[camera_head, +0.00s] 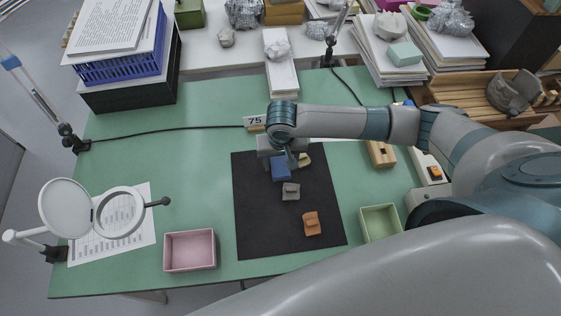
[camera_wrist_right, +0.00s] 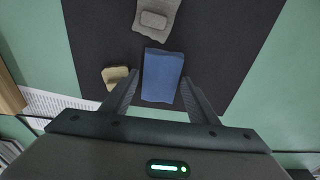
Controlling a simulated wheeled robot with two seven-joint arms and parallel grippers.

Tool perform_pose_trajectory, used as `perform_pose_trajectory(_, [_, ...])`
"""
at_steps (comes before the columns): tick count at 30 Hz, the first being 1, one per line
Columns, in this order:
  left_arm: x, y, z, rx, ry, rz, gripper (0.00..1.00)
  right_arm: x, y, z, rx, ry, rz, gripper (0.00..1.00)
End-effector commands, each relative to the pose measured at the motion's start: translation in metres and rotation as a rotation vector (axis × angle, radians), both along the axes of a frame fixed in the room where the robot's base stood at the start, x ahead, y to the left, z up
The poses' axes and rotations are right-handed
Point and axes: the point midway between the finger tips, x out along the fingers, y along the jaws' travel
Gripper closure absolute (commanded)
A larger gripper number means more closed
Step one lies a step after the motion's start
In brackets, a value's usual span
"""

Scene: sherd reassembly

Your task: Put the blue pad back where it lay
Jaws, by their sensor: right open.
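The blue pad (camera_head: 281,173) lies on the black mat (camera_head: 262,222) near its far edge. In the right wrist view the blue pad (camera_wrist_right: 161,74) shows as a plain blue block. My right gripper (camera_head: 287,160) is over the far end of the pad. In the wrist view its fingers (camera_wrist_right: 160,84) are open, one on each side of the pad, with a gap visible on the left; contact on the right side is hard to tell. The far part of the pad is partly hidden by the gripper in the head view. My left gripper is not in view.
A grey sherd (camera_head: 291,191), an orange sherd (camera_head: 311,223) and a tan sherd (camera_head: 304,160) lie on the mat near the pad. A pink tray (camera_head: 190,264) and a green tray (camera_head: 380,224) flank the mat. A magnifier lamp (camera_head: 66,206) stands at left.

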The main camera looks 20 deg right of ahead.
Motion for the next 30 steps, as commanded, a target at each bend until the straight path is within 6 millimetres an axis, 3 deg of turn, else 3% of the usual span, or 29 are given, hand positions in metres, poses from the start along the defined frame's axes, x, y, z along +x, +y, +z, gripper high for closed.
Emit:
perform_pose_trajectory(8, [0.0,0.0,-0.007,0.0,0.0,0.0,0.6,-0.003,0.002,0.03,0.003,-0.003,0.0,0.46])
perform_pose_trajectory(21, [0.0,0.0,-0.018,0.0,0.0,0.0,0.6,-0.011,0.004,0.103,0.002,-0.002,0.0,0.46])
perform_pose_trajectory(30, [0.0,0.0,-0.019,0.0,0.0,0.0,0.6,-0.014,0.004,0.118,0.001,0.001,-0.002,0.46])
